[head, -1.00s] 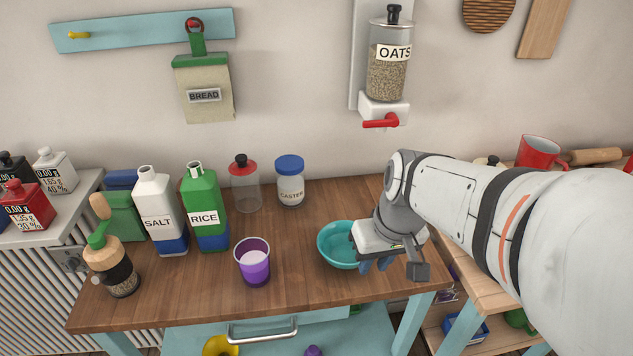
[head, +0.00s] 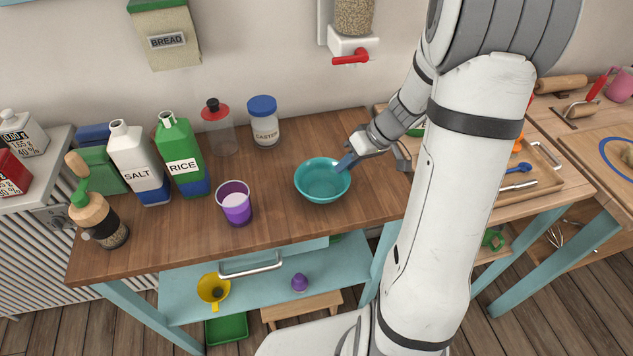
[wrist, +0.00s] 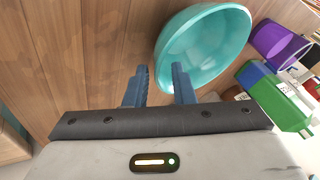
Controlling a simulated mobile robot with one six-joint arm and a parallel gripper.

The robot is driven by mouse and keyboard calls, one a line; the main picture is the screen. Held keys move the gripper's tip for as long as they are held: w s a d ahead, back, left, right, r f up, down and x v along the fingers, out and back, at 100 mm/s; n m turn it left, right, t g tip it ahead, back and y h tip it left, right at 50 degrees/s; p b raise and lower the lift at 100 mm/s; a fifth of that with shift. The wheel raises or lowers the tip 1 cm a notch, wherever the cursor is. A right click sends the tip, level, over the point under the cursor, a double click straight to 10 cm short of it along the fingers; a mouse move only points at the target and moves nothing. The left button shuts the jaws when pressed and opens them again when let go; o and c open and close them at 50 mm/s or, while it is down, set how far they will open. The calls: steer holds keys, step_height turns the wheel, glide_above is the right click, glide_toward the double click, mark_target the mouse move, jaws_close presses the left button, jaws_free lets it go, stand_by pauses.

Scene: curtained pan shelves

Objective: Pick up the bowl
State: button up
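The teal bowl (head: 322,184) stands upright and empty on the wooden table. My gripper (head: 347,163) is at the bowl's right rim, with a blue finger reaching to the rim. In the wrist view, my gripper (wrist: 160,78) has its two blue fingers apart. One finger overlaps the side of the bowl (wrist: 203,48) and the other is over bare wood outside it. The bowl's edge appears between the fingers, but I cannot tell whether they touch it.
A purple cup (head: 235,205) stands left of the bowl. The rice bottle (head: 182,157), salt bottle (head: 139,163) and castor jar (head: 264,122) stand farther left and behind. A dispenser with a red tap (head: 351,57) hangs above. The table front is clear.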

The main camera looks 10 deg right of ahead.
mark_target(322, 185)
steer(key=shift+p+x, duration=0.35)
steer(key=shift+x, duration=1.65)
steer(key=shift+w, duration=0.15)
steer(key=shift+c, duration=0.3)
jaws_close()
